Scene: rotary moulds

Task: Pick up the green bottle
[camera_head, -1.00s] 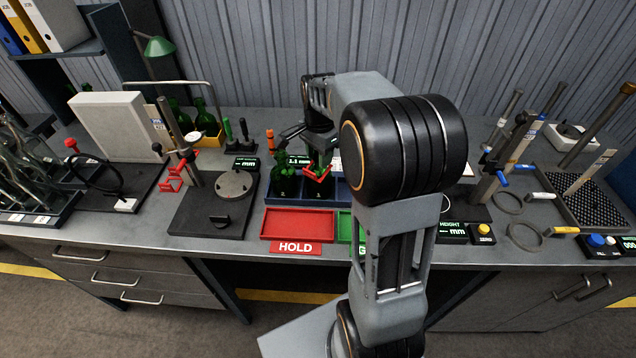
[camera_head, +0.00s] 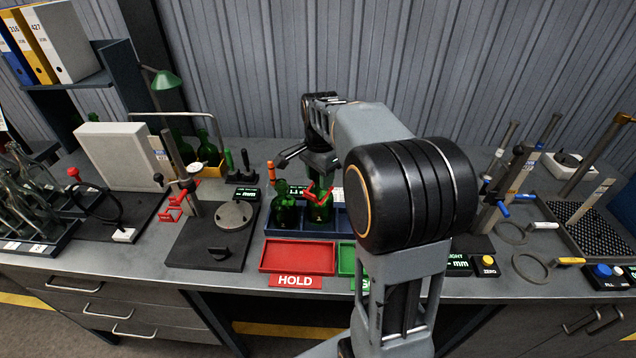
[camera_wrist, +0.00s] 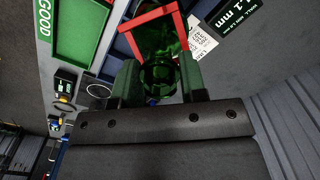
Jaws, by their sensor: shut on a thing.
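Two green bottles are at the blue rack (camera_head: 300,231) in the head view. The left green bottle (camera_head: 285,212) stands in the rack's left part. My gripper (camera_head: 319,190) is around the right green bottle (camera_head: 319,213) and shut on it. In the wrist view my gripper (camera_wrist: 162,82) has one dark green finger on each side of the bottle's round glass neck (camera_wrist: 158,76), and the bottle's body runs away beyond it. Red bars show around the bottle. I cannot tell whether its base is clear of the rack.
A red HOLD tray (camera_head: 298,257) and a partly hidden green tray (camera_head: 346,262) lie in front of the rack. A dial gauge stand (camera_head: 210,240) is on the left. Ring gauges (camera_head: 530,266) and stands are on the right. More green bottles stand at the back left.

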